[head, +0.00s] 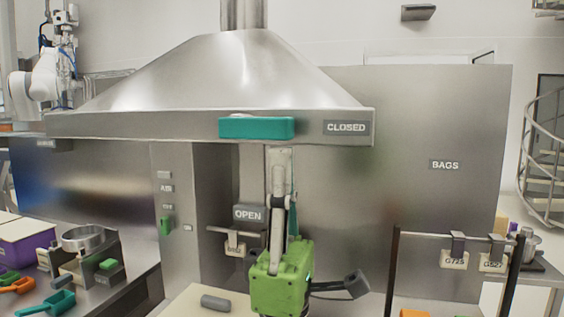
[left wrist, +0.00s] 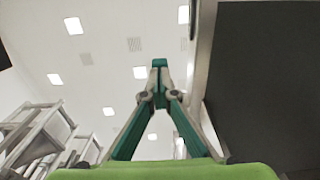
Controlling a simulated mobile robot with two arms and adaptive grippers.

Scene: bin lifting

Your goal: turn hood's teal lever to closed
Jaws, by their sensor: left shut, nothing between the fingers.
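The teal lever (head: 256,128) is a thick bar lying horizontally across the front rim of the steel hood (head: 120,124). A CLOSED label (head: 346,128) is to its right on the rim, apart from its right end. An OPEN label (head: 249,214) is lower down. My left gripper (head: 280,152) points upward, with its tips just below the lever's right half in the head view; I cannot tell whether they touch. In the left wrist view my left gripper's fingers (left wrist: 159,68) meet at the tips, shut and empty. My right gripper is not in view.
A dark rack (head: 395,265) with hanging tags stands at the lower right. A purple bin (head: 28,245), a metal pan (head: 83,238) and teal and orange scoops are at the lower left. A grey cylinder (head: 215,303) lies on a pale board. A BAGS panel (head: 445,165) is behind.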

